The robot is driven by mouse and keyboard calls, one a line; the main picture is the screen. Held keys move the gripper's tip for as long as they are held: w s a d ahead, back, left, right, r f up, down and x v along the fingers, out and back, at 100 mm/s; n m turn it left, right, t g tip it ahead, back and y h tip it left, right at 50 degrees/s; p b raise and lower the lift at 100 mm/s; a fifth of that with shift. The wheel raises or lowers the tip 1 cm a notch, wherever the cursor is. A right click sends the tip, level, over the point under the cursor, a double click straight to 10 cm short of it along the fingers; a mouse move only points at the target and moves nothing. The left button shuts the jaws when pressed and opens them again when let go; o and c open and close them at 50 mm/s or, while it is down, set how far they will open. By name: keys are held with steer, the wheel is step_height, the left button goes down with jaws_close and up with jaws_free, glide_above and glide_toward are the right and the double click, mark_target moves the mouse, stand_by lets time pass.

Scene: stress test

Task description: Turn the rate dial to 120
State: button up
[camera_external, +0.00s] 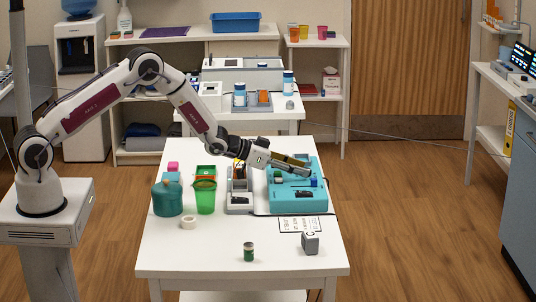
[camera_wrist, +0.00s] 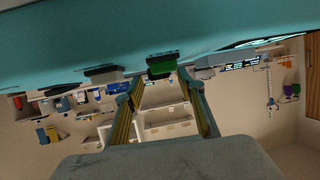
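A teal device (camera_external: 310,205) stands at the right side of the white table, with a green part (camera_external: 278,177), a blue part (camera_external: 314,182) and a dark part on it. I cannot tell which is the rate dial, and no number is readable. My gripper (camera_external: 307,168) reaches over the device from the left, tilted nearly flat. In the wrist view, the teal surface (camera_wrist: 60,45) fills the top. A green block-like part (camera_wrist: 162,66) shows between the open fingers (camera_wrist: 158,88), near their tips. The fingers are apart, and I see no contact with the green part.
Left of the device stand a grey unit (camera_external: 240,203), a green beaker (camera_external: 205,197) and a teal pot (camera_external: 168,198). A tape roll (camera_external: 188,222), a small green jar (camera_external: 249,252) and a grey cube (camera_external: 310,243) stand in front. The table's front left is clear.

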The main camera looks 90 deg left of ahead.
steer(key=v, duration=1)
steer(key=shift+s+r, duration=0.2)
steer(key=shift+s, duration=0.15)
steer(key=shift+d, duration=0.15)
stand_by(0.3)
steer(key=s+d+r+g+y, duration=0.1)
steer(key=s+d+r+g, duration=0.1)
steer(key=s+d+r, duration=0.6)
steer(key=s+d+r+g, duration=0.2)
steer(key=s+d+r, duration=0.3)
steer(key=r, duration=0.5)
steer(key=s+d+g+h, duration=0.1)
steer(key=s+d, duration=0.3)
steer(key=s, duration=0.6)
steer(key=s+d+r+m+g, duration=0.1)
steer(key=s+d, duration=0.4)
steer(key=s, duration=0.5)
steer(key=s+d+g+h, duration=0.1)
steer(key=s+d, duration=0.3)
steer(key=s, duration=0.6)
steer(key=shift+s+d+r+m+g+h, duration=0.15)
steer(key=shift+s+r+m+g+h, duration=0.15)
steer(key=shift+g, duration=0.1)
